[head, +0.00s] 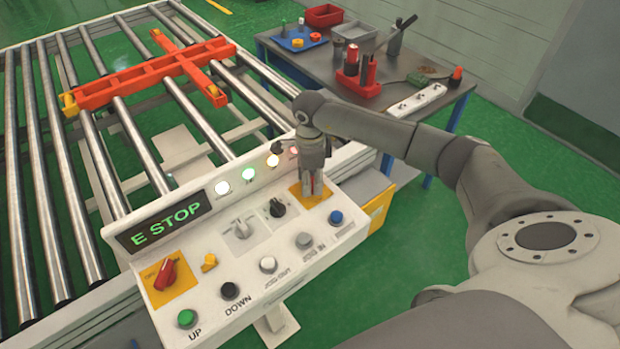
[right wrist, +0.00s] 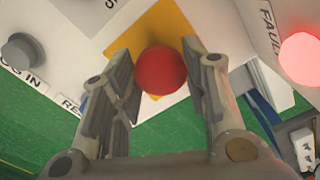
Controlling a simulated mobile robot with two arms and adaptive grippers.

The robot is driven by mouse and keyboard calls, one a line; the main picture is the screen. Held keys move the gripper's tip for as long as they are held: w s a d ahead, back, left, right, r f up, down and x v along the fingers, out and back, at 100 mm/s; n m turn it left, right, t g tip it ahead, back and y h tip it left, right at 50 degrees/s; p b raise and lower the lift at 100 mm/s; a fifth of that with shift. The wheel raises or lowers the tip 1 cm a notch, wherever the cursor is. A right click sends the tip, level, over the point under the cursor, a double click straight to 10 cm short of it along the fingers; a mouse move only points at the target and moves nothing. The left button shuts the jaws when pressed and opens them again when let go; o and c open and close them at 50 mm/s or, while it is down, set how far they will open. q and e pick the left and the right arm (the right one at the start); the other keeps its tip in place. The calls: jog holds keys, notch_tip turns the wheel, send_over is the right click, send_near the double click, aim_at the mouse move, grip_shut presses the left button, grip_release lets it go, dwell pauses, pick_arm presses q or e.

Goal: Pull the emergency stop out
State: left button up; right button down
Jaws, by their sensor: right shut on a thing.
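The emergency stop is a red round button (right wrist: 161,71) on a yellow plate (right wrist: 172,28). In the right wrist view it sits between the two fingers of my right gripper (right wrist: 157,85). In the head view the right gripper (head: 314,190) points down over the yellow plate (head: 301,197) at the panel's upper right, and only a sliver of red shows between its fingers. It is shut on the button. The control panel (head: 208,261) has a display (head: 166,223) reading "E STOP" in green. My left gripper is in neither view.
A red rotary switch (head: 165,273) and several buttons and knobs lie left of the gripper. Lamps (head: 249,174) line the panel's back edge. A roller conveyor (head: 125,130) with an orange cross frame (head: 150,75) is at left. A table (head: 400,110) with tools stands behind.

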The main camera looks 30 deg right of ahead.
jog(key=shift+d+r, duration=0.1)
jog(key=shift+r, duration=0.75)
jog(key=shift+w+r, duration=0.1)
jog(key=shift+w, duration=0.05)
jog(key=c, duration=1.1)
grip_release()
jog(key=o, duration=0.3)
jog(key=shift+s, duration=0.2)
jog(key=shift+w, duration=0.1)
notch_tip(320, 180, up, 12)
